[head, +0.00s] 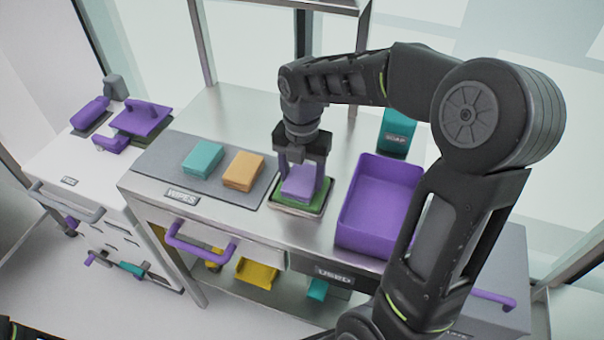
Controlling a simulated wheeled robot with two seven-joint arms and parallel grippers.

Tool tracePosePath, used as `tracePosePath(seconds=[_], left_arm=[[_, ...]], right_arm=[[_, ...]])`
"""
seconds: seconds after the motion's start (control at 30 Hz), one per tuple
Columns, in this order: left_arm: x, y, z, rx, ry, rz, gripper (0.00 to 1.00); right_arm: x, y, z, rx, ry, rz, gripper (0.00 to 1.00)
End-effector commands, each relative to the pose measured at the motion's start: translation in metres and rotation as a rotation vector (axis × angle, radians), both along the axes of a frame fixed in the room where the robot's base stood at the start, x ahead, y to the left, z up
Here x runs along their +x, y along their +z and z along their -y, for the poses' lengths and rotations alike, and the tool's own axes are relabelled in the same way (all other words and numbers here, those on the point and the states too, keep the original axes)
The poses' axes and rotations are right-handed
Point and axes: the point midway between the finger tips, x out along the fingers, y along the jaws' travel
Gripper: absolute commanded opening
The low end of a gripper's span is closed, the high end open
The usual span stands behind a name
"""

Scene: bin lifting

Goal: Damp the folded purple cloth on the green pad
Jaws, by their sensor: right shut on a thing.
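The folded purple cloth (300,184) is on or just above the green pad (316,207), which lies in a shallow tray on the steel counter. I cannot tell whether cloth and pad touch. My right gripper (303,174) points down over the pad and is shut on the purple cloth, with a finger at each side of it. My left gripper is out of view.
A teal cloth (203,159) and an orange cloth (244,170) lie on the grey wipes mat (160,160) at left. A purple bin (376,206) stands right of the pad, with a teal soap container (396,134) behind it. A white cabinet (60,165) stands at far left.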

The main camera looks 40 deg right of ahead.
Motion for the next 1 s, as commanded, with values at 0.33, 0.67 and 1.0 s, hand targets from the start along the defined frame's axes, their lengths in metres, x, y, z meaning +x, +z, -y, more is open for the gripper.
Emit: tracePosePath(seconds=[0.33,0.67,1.0], left_arm=[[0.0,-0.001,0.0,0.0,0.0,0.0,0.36],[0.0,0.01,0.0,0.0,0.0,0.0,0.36],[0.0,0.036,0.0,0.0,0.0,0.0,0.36]], right_arm=[[-0.001,-0.002,0.0,0.002,0.0,-0.005,0.29],[-0.001,0.009,-0.001,0.002,0.0,-0.005,0.29],[-0.001,0.041,0.0,0.001,0.0,-0.002,0.29]])
